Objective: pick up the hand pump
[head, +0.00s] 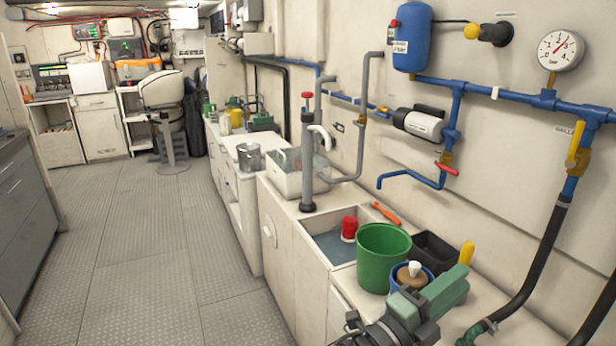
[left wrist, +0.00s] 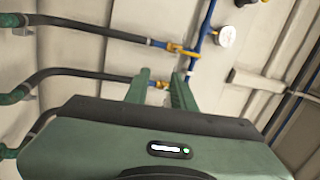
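What looks like the hand pump (head: 308,165) is an upright dark grey tube with a red handle on top and a white curved spout at its side. It stands on the counter beside the white tub, in the middle of the head view. My left gripper (head: 452,285) is green, at the lower right of the head view, well apart from the pump and nearer to me. In the left wrist view its two fingers (left wrist: 161,85) stand apart with nothing between them. The pump is not visible there. My right gripper is not in view.
A green bucket (head: 383,256), a black bin (head: 436,251) and a blue pot with a brown lid (head: 411,274) crowd the counter by my left gripper. A red-topped item (head: 349,228) stands at the sink (head: 330,246). Pipes and black hoses (head: 540,262) line the wall. The floor (head: 150,240) is clear.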

